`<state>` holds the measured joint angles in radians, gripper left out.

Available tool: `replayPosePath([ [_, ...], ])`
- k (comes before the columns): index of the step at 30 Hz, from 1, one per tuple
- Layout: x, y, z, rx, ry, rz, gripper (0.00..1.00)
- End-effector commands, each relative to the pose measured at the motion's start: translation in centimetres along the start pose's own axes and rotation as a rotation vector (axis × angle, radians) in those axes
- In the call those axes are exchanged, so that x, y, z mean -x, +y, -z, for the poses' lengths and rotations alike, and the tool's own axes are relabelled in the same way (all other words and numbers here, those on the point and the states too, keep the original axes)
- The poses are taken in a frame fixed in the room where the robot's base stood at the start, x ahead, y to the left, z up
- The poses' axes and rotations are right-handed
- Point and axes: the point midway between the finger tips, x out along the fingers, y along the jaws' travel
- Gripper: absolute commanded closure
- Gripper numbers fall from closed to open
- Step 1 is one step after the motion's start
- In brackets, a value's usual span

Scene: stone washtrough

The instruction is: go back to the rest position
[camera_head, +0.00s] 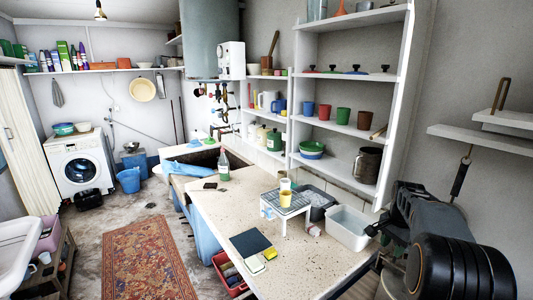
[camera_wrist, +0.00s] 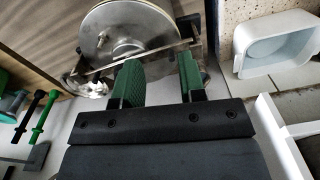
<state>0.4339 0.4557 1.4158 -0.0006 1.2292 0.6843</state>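My gripper (camera_wrist: 158,60) shows in the wrist view with its two green fingers apart and nothing held between them. A round metal disc (camera_wrist: 125,32) with a metal bar across it lies beyond the fingertips; I cannot tell what it is or how far away. In the head view my dark arm fills the lower right, beside the counter's right end. The fingers cannot be made out clearly there.
The speckled counter (camera_head: 225,215) holds a white tub (camera_head: 347,228), a grey tub (camera_head: 318,199) and a small white stand (camera_head: 285,203). The white tub also shows in the wrist view (camera_wrist: 275,62). Shelves (camera_head: 345,78) stand behind; a wall shelf (camera_head: 480,138) is above my arm. Green-handled tools (camera_wrist: 42,118) lie left.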

Motion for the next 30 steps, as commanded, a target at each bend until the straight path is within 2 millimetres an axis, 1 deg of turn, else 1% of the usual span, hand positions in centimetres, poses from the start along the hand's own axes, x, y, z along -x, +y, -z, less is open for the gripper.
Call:
replayPosePath([
  [1,0.7,0.4,-2.6,0.126,0.012,0.011,0.63],
  [2,0.9,0.6,-4.0,0.205,0.021,0.018,0.63],
  [3,1.2,1.1,-6.1,0.308,0.034,0.026,0.63],
  [5,1.6,2.0,-9.4,0.462,0.057,0.040,0.63],
  [6,1.8,2.7,-11.6,0.557,0.073,0.049,0.63],
  [8,2.0,3.9,-14.6,0.684,0.099,0.063,0.63],
  [9,2.0,4.7,-16.6,0.759,0.117,0.072,0.63],
  [12,1.9,6.8,-20.8,0.902,0.158,0.094,0.63],
  [15,1.8,8.7,-24.0,0.983,0.194,0.119,0.63],
  [18,1.8,10.1,-26.3,1.023,0.222,0.142,0.63],
  [21,2.4,10.7,-27.6,1.055,0.255,0.169,0.63],
  [26,4.0,10.5,-28.5,1.085,0.309,0.211,0.63],
  [30,4.2,10.4,-28.8,1.099,0.316,0.220,0.63],
])
